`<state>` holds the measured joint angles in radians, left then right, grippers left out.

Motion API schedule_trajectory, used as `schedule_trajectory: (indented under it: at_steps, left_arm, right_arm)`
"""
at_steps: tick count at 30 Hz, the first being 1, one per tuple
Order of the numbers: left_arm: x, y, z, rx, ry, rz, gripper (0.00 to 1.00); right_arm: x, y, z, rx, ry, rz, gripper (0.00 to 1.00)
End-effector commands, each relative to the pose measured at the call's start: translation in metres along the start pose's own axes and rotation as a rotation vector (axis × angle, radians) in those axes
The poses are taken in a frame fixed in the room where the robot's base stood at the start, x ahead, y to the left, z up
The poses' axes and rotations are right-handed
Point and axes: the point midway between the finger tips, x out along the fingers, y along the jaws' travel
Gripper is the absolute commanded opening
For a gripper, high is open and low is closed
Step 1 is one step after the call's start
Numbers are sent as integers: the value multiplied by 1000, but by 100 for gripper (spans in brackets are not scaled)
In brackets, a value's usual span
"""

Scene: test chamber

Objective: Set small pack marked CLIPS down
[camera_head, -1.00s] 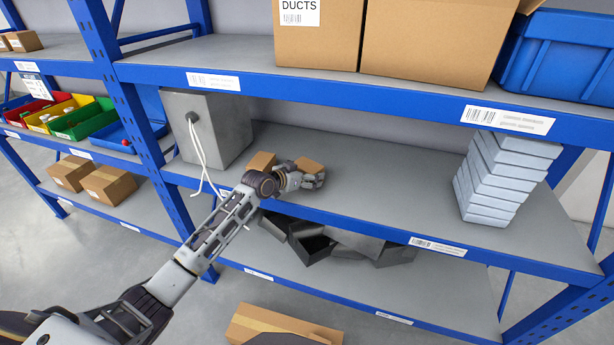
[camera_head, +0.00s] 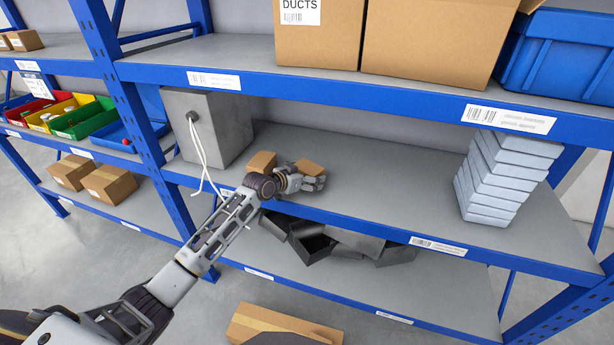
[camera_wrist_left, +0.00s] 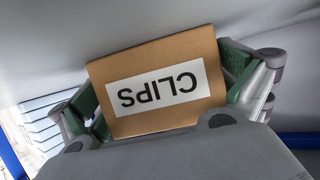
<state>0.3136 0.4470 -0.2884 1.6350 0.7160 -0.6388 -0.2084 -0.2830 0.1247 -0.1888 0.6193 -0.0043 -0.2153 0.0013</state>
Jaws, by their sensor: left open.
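The small pack marked CLIPS (camera_wrist_left: 158,118) is a brown cardboard box with a white label, upside down in the left wrist view. In the head view the pack (camera_head: 309,167) shows just behind my left gripper (camera_head: 314,180), at the middle shelf (camera_head: 400,185). My left gripper (camera_wrist_left: 160,92) is open, with its green-padded fingers on either side of the pack. The pack's underside is hidden, so I cannot tell for certain that it rests on the shelf. My right gripper is not in view.
Another small brown box (camera_head: 262,161) stands left of the pack. A grey box with white cables (camera_head: 215,130) is further left. A stack of pale boxes (camera_head: 500,180) stands at the right. The shelf between is clear. The upper shelf (camera_head: 340,88) runs overhead.

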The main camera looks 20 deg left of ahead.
Motion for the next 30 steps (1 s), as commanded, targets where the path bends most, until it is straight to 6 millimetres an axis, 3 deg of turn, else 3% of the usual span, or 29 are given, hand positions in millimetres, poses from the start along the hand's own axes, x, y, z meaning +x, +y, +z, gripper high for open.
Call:
schedule_trajectory:
  at_steps: [11,30]
  left_arm:
    - [-10,0,-2,1,0,0,100]
    - [-72,-1,-1,1,-2,0,100]
  right_arm:
    - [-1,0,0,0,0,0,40]
    - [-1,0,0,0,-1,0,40]
